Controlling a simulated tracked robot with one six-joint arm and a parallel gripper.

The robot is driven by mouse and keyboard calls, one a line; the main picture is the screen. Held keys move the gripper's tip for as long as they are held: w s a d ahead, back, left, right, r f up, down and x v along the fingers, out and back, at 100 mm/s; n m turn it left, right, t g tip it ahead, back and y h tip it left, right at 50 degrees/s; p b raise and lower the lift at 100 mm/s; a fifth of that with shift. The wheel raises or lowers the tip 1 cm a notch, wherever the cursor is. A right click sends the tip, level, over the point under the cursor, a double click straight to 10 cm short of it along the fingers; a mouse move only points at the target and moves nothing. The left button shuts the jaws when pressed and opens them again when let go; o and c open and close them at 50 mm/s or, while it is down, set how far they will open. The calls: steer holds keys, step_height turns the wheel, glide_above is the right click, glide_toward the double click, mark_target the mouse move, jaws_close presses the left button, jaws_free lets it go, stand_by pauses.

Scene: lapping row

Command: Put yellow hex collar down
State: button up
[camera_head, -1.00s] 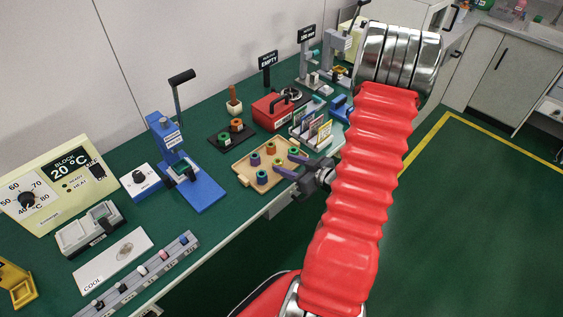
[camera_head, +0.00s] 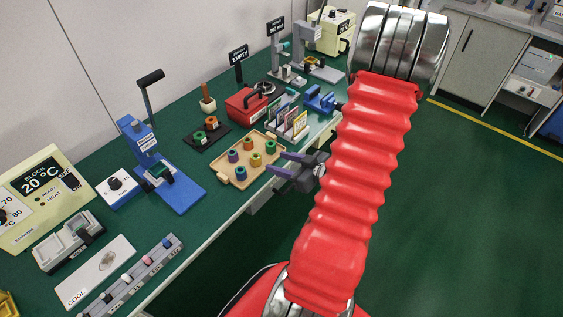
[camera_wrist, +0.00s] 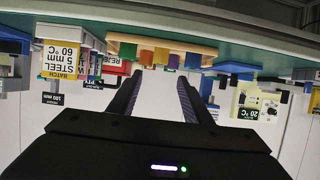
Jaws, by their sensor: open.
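The yellow hex collar (camera_head: 255,160) stands upright in the tan tray (camera_head: 221,178), at the side nearer my gripper. Purple (camera_head: 233,156), orange (camera_head: 249,144), green (camera_head: 270,147) and blue (camera_head: 241,173) collars stand around it. My gripper (camera_head: 275,162) is open and empty, with its two dark fingers apart just outside the tray's near edge, pointing toward it. In the wrist view the scene is upside down; the open fingers (camera_wrist: 158,78) frame empty space, and the tray (camera_wrist: 128,38) with several collars lies beyond the tips.
A blue press (camera_head: 165,172) stands left of the tray. The bench's front edge runs below my gripper; the floor to the right is open.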

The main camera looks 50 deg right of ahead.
stand_by(0.4)
steer(key=w+d+r+g+h, duration=0.1)
steer(key=w+r+g+h, duration=0.25)
steer(key=w+r, duration=0.35)
steer(key=w+a+r+g+h, duration=0.1)
steer(key=a+r+g+h, duration=0.1)
steer(key=a+r, duration=0.6)
steer(key=s+a+r+y, duration=0.1)
steer(key=s+a, duration=0.3)
steer(key=a, duration=0.4)
steer(key=s+a+r+g+y, duration=0.1)
steer(key=s+a+r, duration=0.3)
steer(key=a, duration=0.4)
steer(key=s+a+r+g+y, duration=0.1)
steer(key=s+a+r+y, duration=0.2)
steer(key=a, duration=0.6)
steer(key=shift+s+r, duration=0.15)
steer(key=shift+s, duration=0.8)
steer(key=shift+d+g, duration=0.1)
steer(key=shift+g, duration=0.15)
